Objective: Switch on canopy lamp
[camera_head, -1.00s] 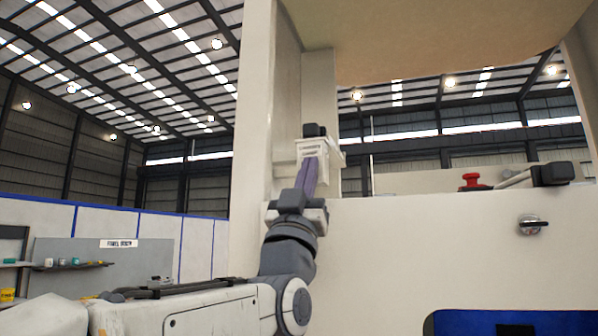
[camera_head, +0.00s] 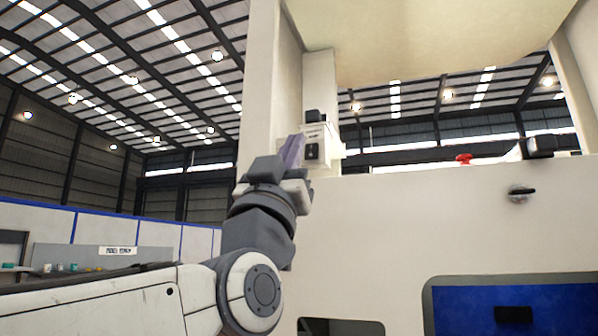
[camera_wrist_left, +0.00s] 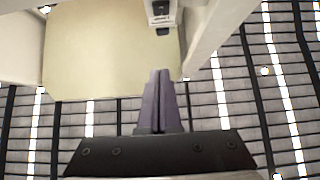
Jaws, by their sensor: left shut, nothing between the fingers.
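A small white switch box (camera_head: 324,133) with a label and a dark switch plate (camera_head: 312,152) is on the machine's left post. It also shows at the top of the left wrist view (camera_wrist_left: 160,12). The underside of the canopy (camera_head: 430,45) is pale yellow and bright; no lamp itself shows. My left gripper (camera_head: 292,152) is shut and empty, its purple fingers just left of the switch plate. In the left wrist view the fingers (camera_wrist_left: 161,75) are together, with a visible gap to the box. The switch's exact position is too small to read. My right gripper is out of view.
The wide cream machine front (camera_head: 400,225) stands right of my left arm, with a dark knob (camera_head: 521,192) and a blue recess (camera_head: 470,300). A red button (camera_head: 464,158) sits on its top edge. Open room lies left of the post.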

